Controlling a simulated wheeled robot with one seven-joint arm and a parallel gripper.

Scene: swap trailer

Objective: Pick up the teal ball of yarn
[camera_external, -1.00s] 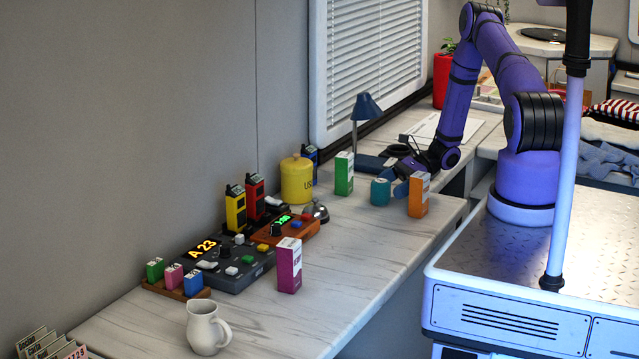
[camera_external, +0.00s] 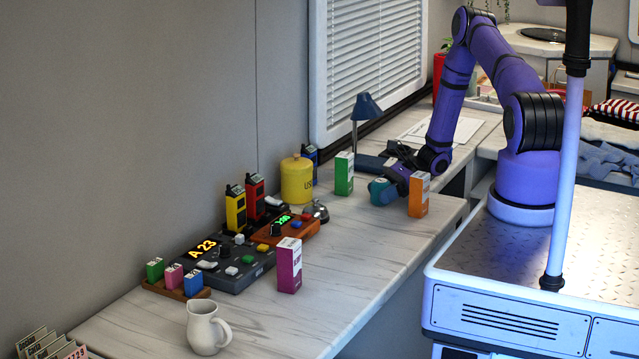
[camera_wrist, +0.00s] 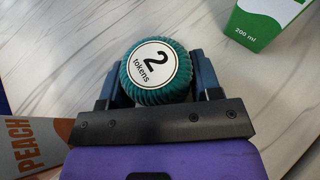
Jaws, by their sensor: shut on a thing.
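The teal ball of yarn (camera_external: 380,191) is on the marble-look counter, between a green-and-white carton and an orange carton. In the wrist view the yarn ball (camera_wrist: 133,88) shows ribbed teal sides and a round white label reading "2 tokens". My gripper (camera_external: 389,184) reaches it from behind and to the right, low over the counter. In the wrist view the dark fingers of my gripper (camera_wrist: 158,84) stand on both sides of the ball and are shut on it. I cannot tell whether the ball touches the counter.
The orange peach carton (camera_external: 419,195) is close on the right, and the green-and-white carton (camera_external: 344,174) on the left. A yellow canister (camera_external: 297,180) and a blue lamp (camera_external: 366,106) stand farther off.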

